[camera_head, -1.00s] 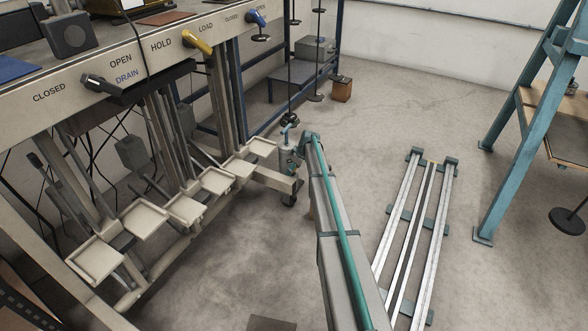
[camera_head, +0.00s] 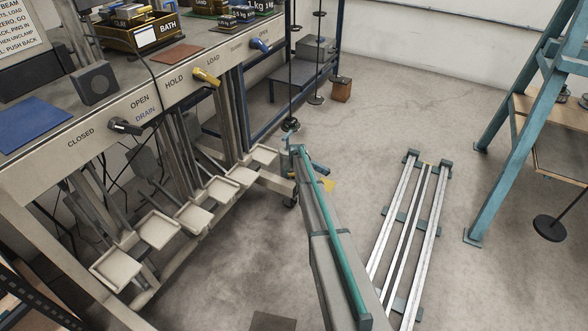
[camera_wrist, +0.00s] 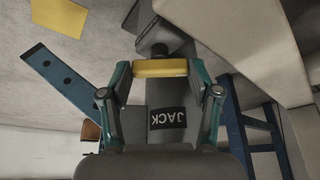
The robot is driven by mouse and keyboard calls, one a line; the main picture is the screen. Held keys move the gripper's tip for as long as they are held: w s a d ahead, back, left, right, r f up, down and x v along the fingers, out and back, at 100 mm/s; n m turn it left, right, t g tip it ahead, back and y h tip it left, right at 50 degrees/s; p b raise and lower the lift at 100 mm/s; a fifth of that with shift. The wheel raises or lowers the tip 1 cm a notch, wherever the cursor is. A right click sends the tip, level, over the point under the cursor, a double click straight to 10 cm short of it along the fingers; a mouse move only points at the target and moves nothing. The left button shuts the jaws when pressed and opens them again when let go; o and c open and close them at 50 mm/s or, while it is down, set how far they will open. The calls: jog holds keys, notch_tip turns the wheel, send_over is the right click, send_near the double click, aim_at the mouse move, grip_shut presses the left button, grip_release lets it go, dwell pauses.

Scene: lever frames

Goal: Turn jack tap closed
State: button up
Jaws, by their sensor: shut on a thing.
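The jack tap's yellow bar handle (camera_wrist: 160,68) sits between my fingers in the wrist view, lying crosswise in the picture. A grey body with a black label reading JACK (camera_wrist: 168,118), upside down, shows just below it. My gripper (camera_wrist: 162,72) has a teal finger at each end of the bar and is shut on it. In the head view my arm reaches away to the low end of the frame beside the bench. There the jack tap is too small and covered to make out.
The bench front carries a black drain lever (camera_head: 125,127), a yellow lever (camera_head: 206,76) and a blue lever (camera_head: 260,45). Several pale trays (camera_head: 158,230) stand below. A yellow patch (camera_head: 327,184) lies near my arm's end. Rails (camera_head: 397,215) lie on the floor at right.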

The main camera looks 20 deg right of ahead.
jog(key=shift+a+m+h+p, duration=0.1)
jog(key=shift+m+h+p, duration=0.2)
jog(key=shift+m+p, duration=0.5)
jog(key=shift+m, duration=0.3)
jog(key=o, duration=0.9)
jog(key=shift+c, duration=0.2)
jog(key=v, duration=1.2)
jog(key=shift+w+a, duration=0.1)
jog(key=shift+c, duration=0.3)
